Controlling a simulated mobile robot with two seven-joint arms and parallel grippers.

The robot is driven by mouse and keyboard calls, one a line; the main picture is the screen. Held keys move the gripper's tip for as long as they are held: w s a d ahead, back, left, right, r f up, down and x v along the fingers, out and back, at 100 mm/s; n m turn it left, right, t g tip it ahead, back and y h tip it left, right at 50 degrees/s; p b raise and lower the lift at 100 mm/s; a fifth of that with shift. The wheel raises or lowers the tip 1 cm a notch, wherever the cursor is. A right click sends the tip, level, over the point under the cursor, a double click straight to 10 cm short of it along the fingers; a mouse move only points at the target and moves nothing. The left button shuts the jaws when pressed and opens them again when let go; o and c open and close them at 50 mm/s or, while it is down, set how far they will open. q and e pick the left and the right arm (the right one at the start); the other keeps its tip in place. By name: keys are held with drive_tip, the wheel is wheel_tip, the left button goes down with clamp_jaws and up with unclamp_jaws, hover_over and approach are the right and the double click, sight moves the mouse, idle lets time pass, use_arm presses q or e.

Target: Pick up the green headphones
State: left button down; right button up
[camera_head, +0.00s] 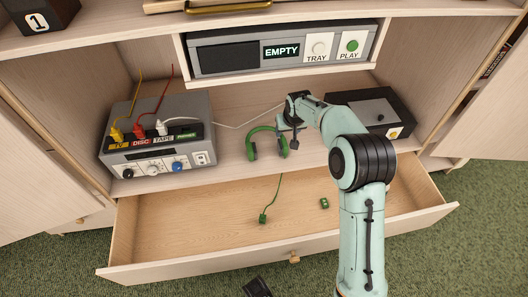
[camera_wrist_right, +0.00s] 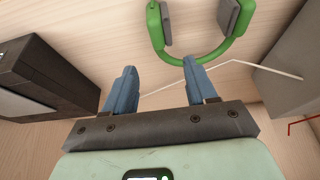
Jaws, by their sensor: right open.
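The green headphones (camera_head: 262,130) stand on the cabinet shelf, between the grey switch box and the dark box. Their grey-padded cups and green band (camera_wrist_right: 215,52) show at the top of the right wrist view. My right gripper (camera_head: 290,121) is beside and partly in front of the headphones' right side in the head view. In the wrist view its two blue fingers (camera_wrist_right: 160,66) are spread, with nothing between them. The right fingertip lies close to the band; whether it touches I cannot tell.
The grey switch box (camera_head: 155,160) with plugged cables stands left; the dark box (camera_head: 367,110) stands right. A white cable crosses the shelf behind the headphones. The open drawer (camera_head: 180,225) below holds a green plug (camera_head: 263,218) on a cord and a small green piece (camera_head: 324,203).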

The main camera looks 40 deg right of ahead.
sight(284, 139)
drive_tip(key=shift+w+d+f, duration=0.2)
drive_tip(key=shift+d+f, duration=0.05)
drive_tip(key=shift+d, duration=0.05)
drive_tip(key=b+x, duration=0.1)
drive_tip(key=x, duration=0.6)
drive_tip(key=shift+b, duration=0.4)
drive_tip(key=b+x, duration=0.1)
drive_tip(key=x, duration=0.4)
drive_tip(key=shift+f+b, duration=0.2)
drive_tip(key=shift+b, duration=0.2)
use_arm(q)
drive_tip(key=shift+g+y, duration=0.3)
drive_tip(key=f, duration=0.1)
drive_tip(key=a+f, duration=0.1)
drive_tip(key=f, duration=0.1)
drive_tip(key=a+f, duration=0.1)
drive_tip(key=f, duration=0.1)
drive_tip(key=shift+s+a+f, duration=0.1)
drive_tip(key=shift+s+f, duration=0.1)
drive_tip(key=shift+s, duration=0.15)
use_arm(e)
drive_tip(key=shift+r, duration=0.1)
clamp_jaws()
